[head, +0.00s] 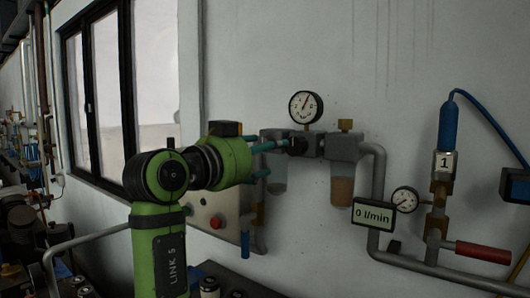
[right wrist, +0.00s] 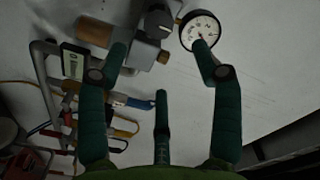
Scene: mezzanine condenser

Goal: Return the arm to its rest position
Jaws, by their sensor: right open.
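My right arm (head: 159,235), green with black joints, rises in the middle of the head view, bent at its top toward the wall fittings. My right gripper (head: 268,159) has teal fingers pointing right, in front of the filter unit (head: 342,147). The upper finger ends by a dark knob (head: 297,146); I cannot tell whether they touch. In the right wrist view the gripper (right wrist: 160,62) has its fingers spread, with nothing held between them. My left gripper is not in view.
A round gauge (head: 306,107) tops the filter unit. To the right are a bent grey pipe (head: 377,190), a "0 l/min" display (head: 374,215), a small gauge (head: 405,199), a red handle (head: 483,252) and a blue hose fitting (head: 449,126). A panel with a red button (head: 216,222) is behind my arm.

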